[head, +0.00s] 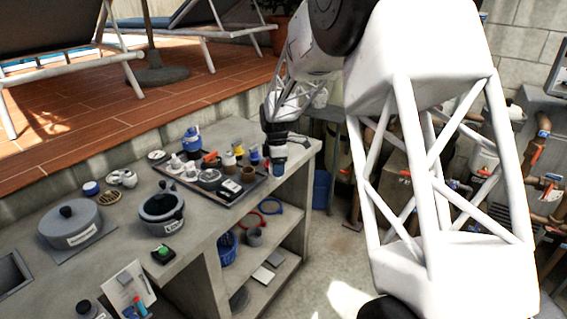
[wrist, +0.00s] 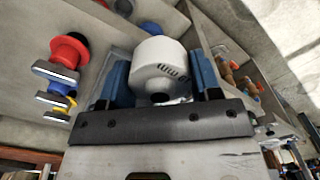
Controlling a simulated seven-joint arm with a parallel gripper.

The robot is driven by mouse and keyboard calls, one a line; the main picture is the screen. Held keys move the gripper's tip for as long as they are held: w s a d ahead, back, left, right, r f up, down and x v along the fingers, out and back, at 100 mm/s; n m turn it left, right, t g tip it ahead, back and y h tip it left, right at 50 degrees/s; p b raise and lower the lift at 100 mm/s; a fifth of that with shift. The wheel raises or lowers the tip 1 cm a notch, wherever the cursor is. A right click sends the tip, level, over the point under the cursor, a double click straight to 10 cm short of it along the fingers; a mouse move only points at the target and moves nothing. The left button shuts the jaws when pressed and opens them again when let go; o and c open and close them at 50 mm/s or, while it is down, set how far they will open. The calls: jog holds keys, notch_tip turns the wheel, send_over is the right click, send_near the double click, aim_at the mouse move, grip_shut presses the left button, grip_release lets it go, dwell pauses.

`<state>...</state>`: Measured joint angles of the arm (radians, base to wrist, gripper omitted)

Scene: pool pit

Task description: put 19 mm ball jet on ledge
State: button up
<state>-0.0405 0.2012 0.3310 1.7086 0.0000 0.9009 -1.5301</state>
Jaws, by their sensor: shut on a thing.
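My gripper (head: 277,166) hangs above the right end of the grey bench, beside the dark tray. In the wrist view its blue fingers (wrist: 160,82) are shut on a white round fitting with a dark hole and printed "mm" lettering, which I take for the 19 mm ball jet (wrist: 157,56). I cannot tell for certain which surface is the ledge.
The dark tray (head: 222,201) holds several small fittings, with coloured pieces at its right. A lidded grey pot (head: 76,222) and a smaller pot (head: 161,211) stand left on the bench (head: 190,248). Pipes with valves (head: 541,150) are at the right.

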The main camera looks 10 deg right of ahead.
jog(key=w+d+f, duration=0.1)
jog(key=w+d, duration=0.3)
jog(key=d, duration=0.2)
jog(key=shift+w, duration=0.15)
jog(key=shift+w+d+f, duration=0.1)
jog(key=shift+w+f, duration=0.15)
jog(key=shift+w, duration=2.4)
jog(key=shift+w+d+f, duration=0.1)
jog(key=shift+w+f, duration=0.2)
jog(key=shift+w, duration=2.35)
jog(key=shift+w+f, duration=0.25)
jog(key=shift+w, duration=2.4)
jog(key=shift+f, duration=1.75)
jog(key=shift+f, duration=0.15)
